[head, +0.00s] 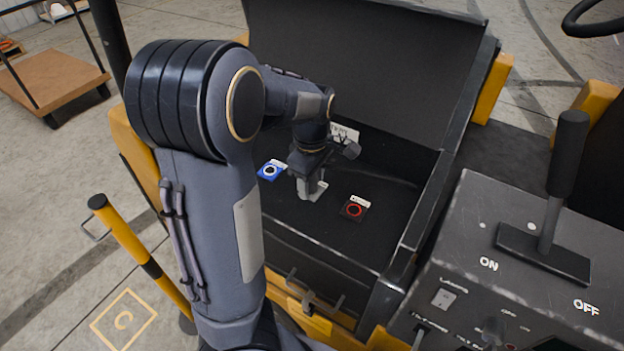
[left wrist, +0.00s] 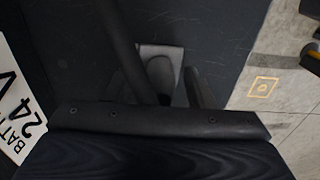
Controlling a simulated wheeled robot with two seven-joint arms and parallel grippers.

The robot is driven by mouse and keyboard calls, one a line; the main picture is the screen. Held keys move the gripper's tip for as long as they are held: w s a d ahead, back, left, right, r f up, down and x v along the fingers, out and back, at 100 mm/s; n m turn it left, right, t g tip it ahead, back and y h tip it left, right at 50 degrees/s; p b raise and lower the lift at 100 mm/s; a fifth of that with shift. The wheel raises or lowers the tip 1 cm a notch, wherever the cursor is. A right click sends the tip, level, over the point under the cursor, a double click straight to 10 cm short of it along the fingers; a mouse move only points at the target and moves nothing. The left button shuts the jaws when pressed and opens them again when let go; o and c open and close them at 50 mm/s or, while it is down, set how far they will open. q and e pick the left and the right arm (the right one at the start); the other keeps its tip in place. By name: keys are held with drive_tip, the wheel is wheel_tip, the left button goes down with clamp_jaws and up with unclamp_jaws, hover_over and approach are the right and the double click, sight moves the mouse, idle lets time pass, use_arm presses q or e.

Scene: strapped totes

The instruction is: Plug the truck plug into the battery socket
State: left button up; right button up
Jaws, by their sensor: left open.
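My left gripper (head: 308,186) reaches down into the open black battery compartment, its fingers open. A light grey piece (head: 318,191) sits at its fingertips, between a blue-marked ring and a red-marked ring. In the left wrist view the grey piece (left wrist: 160,55) has a dark hollow and lies between the two dark fingers. I cannot tell whether it is the truck plug or the battery socket, or whether the fingers touch it. My gripper hides part of it. No other plug or socket can be made out. My right gripper is not in view.
The blue-marked ring (head: 270,170) and red-marked ring (head: 354,208) flank the gripper. The raised black lid (head: 370,70) stands behind. A white label (left wrist: 18,105) reads battery 24 V. A control panel (head: 520,260) with a lever is at right, a yellow post (head: 140,250) at left.

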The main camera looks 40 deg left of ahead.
use_arm(q)
drive_tip(key=shift+p, duration=0.65)
idle(0.5)
drive_tip(key=shift+c, duration=0.4)
clamp_jaws()
drive_tip(key=shift+r, duration=0.1)
drive_tip(key=shift+r+p, duration=2)
drive_tip(key=shift+p, duration=0.35)
drive_tip(key=shift+r+p, duration=0.6)
drive_tip(key=shift+r, duration=0.3)
